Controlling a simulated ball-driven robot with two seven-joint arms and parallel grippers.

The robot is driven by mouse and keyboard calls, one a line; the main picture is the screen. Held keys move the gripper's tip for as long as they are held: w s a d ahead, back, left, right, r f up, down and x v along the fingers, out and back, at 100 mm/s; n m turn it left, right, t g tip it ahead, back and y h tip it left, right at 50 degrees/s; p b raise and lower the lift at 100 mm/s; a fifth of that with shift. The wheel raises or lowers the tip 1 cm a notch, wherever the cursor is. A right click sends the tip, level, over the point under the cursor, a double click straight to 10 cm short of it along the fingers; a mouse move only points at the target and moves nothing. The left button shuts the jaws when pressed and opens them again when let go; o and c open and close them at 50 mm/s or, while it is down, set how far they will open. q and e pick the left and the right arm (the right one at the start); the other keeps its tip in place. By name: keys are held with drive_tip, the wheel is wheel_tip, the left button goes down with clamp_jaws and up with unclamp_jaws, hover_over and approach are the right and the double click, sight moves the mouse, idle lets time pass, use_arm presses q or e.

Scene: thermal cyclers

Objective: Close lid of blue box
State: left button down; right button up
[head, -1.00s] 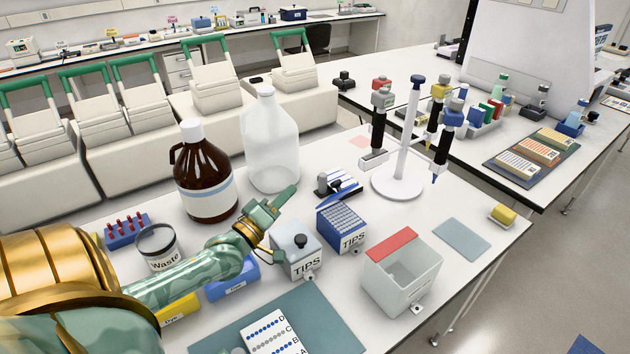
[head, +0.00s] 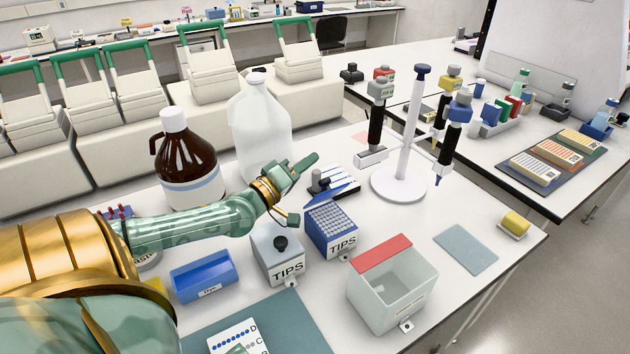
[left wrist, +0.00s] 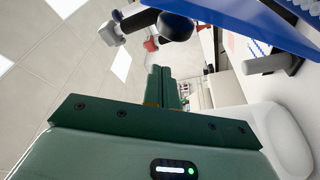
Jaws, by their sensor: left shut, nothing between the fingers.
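The blue box (head: 331,232) is a tip rack marked TIPS, standing on the table with its rows of tips uncovered. Its lid (head: 322,200) stands open at the back of the box, and a dark knob (head: 318,181) shows by it. In the left wrist view the blue lid (left wrist: 245,22) crosses the upper right, close to the camera, with a grey knob (left wrist: 272,64). My left gripper (head: 311,161) is shut and empty, above and behind the lid, pointing right. Its fingers also show in the left wrist view (left wrist: 160,75). I see no contact with the lid. My right gripper is not in view.
A closed grey TIPS box (head: 278,258) stands left of the blue box. A clear bin with a red edge (head: 392,290) is at the right front. A white jug (head: 262,125), a brown bottle (head: 187,165) and a pipette stand (head: 400,180) stand behind and beside.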

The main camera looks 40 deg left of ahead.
use_arm(q)
drive_tip(key=shift+s+d+f, duration=0.3)
drive_tip(key=shift+d+f, duration=0.25)
drive_tip(key=shift+d, duration=0.25)
drive_tip(key=shift+s+d+f, duration=0.3)
drive_tip(key=shift+d+f, duration=0.25)
drive_tip(key=shift+d, duration=0.2)
drive_tip(key=shift+s+d+r+p, duration=0.15)
drive_tip(key=shift+d+p, duration=0.35)
drive_tip(key=shift+p, duration=0.35)
drive_tip(key=shift+d+f, duration=0.1)
drive_tip(key=shift+f, duration=0.2)
